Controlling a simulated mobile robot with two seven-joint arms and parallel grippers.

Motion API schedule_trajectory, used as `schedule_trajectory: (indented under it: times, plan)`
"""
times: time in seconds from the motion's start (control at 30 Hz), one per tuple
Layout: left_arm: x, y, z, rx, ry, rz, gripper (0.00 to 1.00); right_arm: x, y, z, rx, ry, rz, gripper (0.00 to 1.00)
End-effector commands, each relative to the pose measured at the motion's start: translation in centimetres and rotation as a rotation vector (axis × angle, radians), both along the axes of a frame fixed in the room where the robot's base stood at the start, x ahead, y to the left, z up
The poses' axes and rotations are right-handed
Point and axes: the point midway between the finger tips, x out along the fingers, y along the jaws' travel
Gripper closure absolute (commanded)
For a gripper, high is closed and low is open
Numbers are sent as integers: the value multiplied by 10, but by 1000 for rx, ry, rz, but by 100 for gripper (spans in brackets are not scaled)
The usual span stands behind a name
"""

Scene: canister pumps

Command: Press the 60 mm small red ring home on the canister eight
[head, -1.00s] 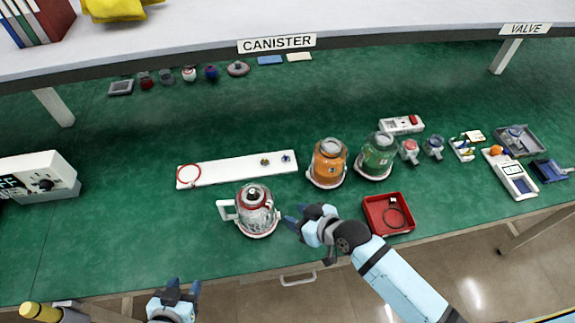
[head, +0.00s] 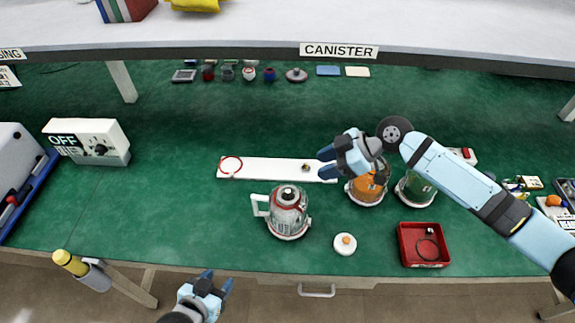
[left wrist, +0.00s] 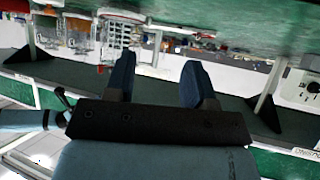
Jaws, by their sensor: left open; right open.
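A clear canister (head: 287,214) with a white handle stands upright near the front of the green bench. A red ring (head: 231,165) lies on the left end of a white strip (head: 262,168). My right gripper (head: 325,163) is open and empty above the strip's right end, partly hiding an orange canister (head: 366,191). A green canister (head: 416,188) is partly behind my right arm. My left gripper (head: 217,283) is open and empty off the bench's front edge; its open fingers also show in the left wrist view (left wrist: 160,80).
A white disc with an orange knob (head: 345,243) lies right of the clear canister. A red tray (head: 423,244) holds a dark looped item. A white control box (head: 88,140) stands at left. Small parts line the back. The bench left of the clear canister is free.

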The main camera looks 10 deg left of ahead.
Motion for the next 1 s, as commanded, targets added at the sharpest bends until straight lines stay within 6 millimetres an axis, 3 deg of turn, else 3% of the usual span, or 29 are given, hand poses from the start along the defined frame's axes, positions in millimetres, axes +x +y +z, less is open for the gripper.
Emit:
schedule_trajectory:
  times: [0.17, 0.33, 0.5, 0.67, 0.8, 1.0]
  plan:
    - [27, -4, -5, 71, 46, -44, 50, 0, 0, 0, 1, 0, -1, 57]
    - [77, -12, -9, 227, 163, -165, 50, 0, 0, 0, 1, 1, -2, 57]
    - [128, -22, 1, 391, 296, -336, 50, 0, 0, 0, 2, 1, -2, 57]
    - [169, -29, 27, 530, 420, -520, 50, 0, 1, 0, 2, 0, -3, 57]
    - [199, -34, 61, 635, 523, -696, 50, 0, 1, 0, 2, 0, -3, 57]
    - [224, -46, 114, 735, 627, -914, 50, 0, 1, 0, 2, 0, -3, 57]
